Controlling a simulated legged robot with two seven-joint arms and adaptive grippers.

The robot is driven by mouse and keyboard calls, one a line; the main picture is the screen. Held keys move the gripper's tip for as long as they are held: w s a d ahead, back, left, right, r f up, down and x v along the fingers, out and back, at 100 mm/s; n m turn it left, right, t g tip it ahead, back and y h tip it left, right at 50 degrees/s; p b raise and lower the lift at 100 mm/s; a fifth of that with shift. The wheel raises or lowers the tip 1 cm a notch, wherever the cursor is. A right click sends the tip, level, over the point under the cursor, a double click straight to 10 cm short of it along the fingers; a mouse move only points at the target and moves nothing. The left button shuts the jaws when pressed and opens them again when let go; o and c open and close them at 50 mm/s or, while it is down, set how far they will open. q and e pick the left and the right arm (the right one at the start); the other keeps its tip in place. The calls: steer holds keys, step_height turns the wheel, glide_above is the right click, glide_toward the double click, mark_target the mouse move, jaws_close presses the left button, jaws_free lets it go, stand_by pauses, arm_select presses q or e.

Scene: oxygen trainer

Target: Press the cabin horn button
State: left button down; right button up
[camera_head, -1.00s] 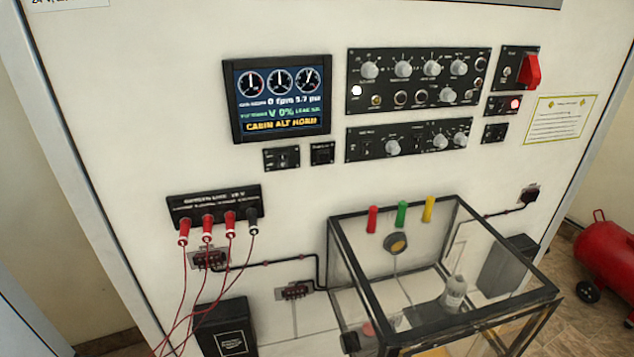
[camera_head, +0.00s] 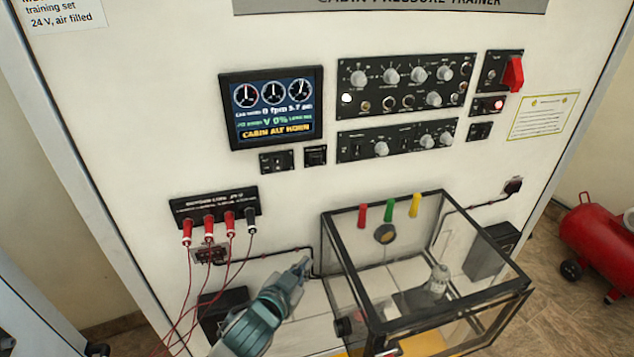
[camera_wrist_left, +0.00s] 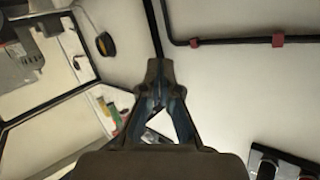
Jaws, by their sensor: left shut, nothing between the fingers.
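The trainer panel (camera_head: 290,30) carries a dark screen (camera_head: 273,108) with gauges and a yellow "CABIN ALT HORN" line. Two small black switch plates sit under it, the left one (camera_head: 277,161) and the right one (camera_head: 316,155). Their labels are too small to read, so I cannot tell which control is the horn button. My left gripper (camera_head: 304,264) reaches up from the bottom, below these plates and left of the clear box. In the left wrist view its fingertips (camera_wrist_left: 159,70) meet, with nothing between them. My right gripper is not in view.
The black-framed clear box (camera_head: 327,250) stands close right of my left gripper. Red leads (camera_head: 187,260) hang from a terminal block (camera_head: 215,207) on the left. Knob panels (camera_head: 405,85) fill the upper right. A red compressor (camera_head: 597,240) stands on the floor.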

mark_target(317, 159)
arm_select(q)
steer(key=s+d+r+m+t+h, duration=0.1)
steer(key=s+d+r+m, duration=0.1)
steer(key=r, duration=0.9)
steer(key=s+d+r+m+t+h, duration=0.2)
steer(key=s+d+r+m, duration=0.1)
steer(key=r, duration=0.8)
steer(key=shift+d+r, duration=0.4)
steer(key=shift+d, duration=0.2)
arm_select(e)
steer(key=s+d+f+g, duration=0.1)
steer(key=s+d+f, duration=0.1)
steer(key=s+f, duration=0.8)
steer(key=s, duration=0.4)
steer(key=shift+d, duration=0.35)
arm_select(q)
steer(key=shift+w, duration=0.15)
steer(key=shift+w+a, duration=0.5)
steer(key=shift+w, duration=0.85)
steer(key=shift+w+a, duration=0.45)
steer(key=shift+w, duration=0.95)
steer(key=shift+w+a, duration=0.5)
steer(key=shift+w, duration=0.85)
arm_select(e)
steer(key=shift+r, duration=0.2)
arm_select(q)
steer(key=shift+w+p, duration=0.15)
steer(key=shift+p, duration=0.15)
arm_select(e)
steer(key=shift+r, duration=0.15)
